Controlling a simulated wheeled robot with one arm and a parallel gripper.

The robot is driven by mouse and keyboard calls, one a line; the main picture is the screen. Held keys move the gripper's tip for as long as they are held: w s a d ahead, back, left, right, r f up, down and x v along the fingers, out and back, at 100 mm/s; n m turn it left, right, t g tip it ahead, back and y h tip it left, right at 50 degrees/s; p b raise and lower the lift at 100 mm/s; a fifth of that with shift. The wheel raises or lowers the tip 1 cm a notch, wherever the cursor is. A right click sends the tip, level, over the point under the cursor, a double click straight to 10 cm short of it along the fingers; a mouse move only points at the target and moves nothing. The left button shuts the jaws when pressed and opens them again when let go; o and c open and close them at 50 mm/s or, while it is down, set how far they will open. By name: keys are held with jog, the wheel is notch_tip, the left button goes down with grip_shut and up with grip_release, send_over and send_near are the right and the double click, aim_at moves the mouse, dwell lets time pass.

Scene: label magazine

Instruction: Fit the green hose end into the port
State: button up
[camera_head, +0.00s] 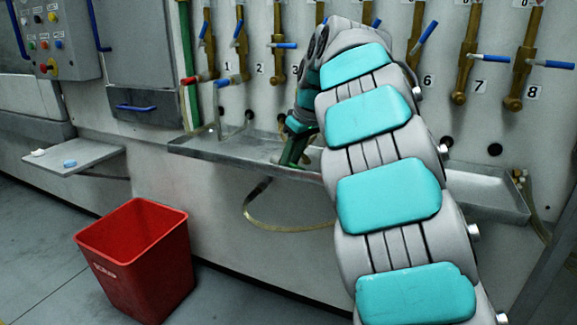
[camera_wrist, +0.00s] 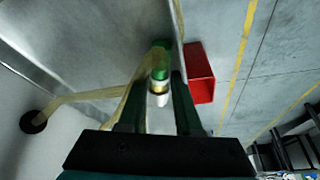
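The green hose end (camera_wrist: 160,62) is a green sleeve with a pale, metallic-looking tip, seen in the wrist view between the two dark green fingers of my gripper (camera_wrist: 162,88). The fingers stand on both sides of it; whether they touch it is not clear. In the head view my gripper (camera_head: 293,150) is low over the grey tray, mostly behind my arm, and the hose end cannot be made out there. The yellowish hose (camera_wrist: 90,96) runs from a dark round hole (camera_wrist: 33,122). It hangs in a loop below the tray in the head view (camera_head: 262,222). Which opening is the port is unclear.
A long grey tray (camera_head: 225,155) juts from the wall panel beneath several brass valves (camera_head: 467,60) with coloured levers. Dark holes (camera_head: 494,150) line the wall above it. A red bin (camera_head: 140,255) stands on the floor, left. A small shelf (camera_head: 80,157) holds two caps.

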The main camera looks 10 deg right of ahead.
jog(key=shift+c, duration=0.3)
grip_shut()
dwell(0.3)
